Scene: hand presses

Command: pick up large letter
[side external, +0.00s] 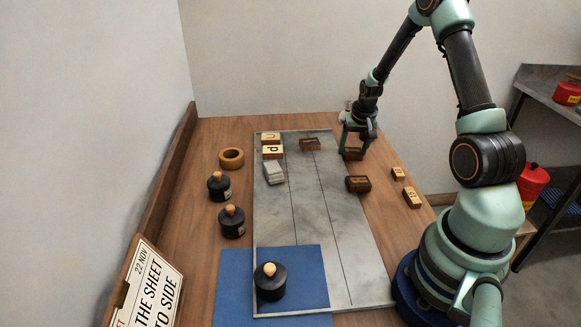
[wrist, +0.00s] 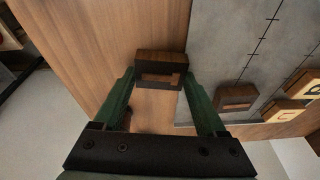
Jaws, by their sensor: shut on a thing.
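My gripper (side external: 357,143) is at the far right edge of the grey slab, pointing down. It is shut on a dark brown letter block (side external: 353,154). In the wrist view the block (wrist: 161,66) sits between the two green fingertips, with a paler recessed patch on its face. I cannot tell whether it touches the table. Another dark brown letter block (side external: 358,184) lies nearer on the slab's right edge. A third dark block (side external: 310,145) lies on the slab's far part; it also shows in the wrist view (wrist: 236,97).
Pale letter blocks (side external: 272,152) and a grey stack (side external: 274,173) stand on the slab's far left. Small pale blocks (side external: 411,198) lie at right. Black knobbed pots (side external: 232,222) and a wooden ring (side external: 231,158) stand at left. A blue mat (side external: 234,285) is in front. The slab's middle (side external: 320,225) is clear.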

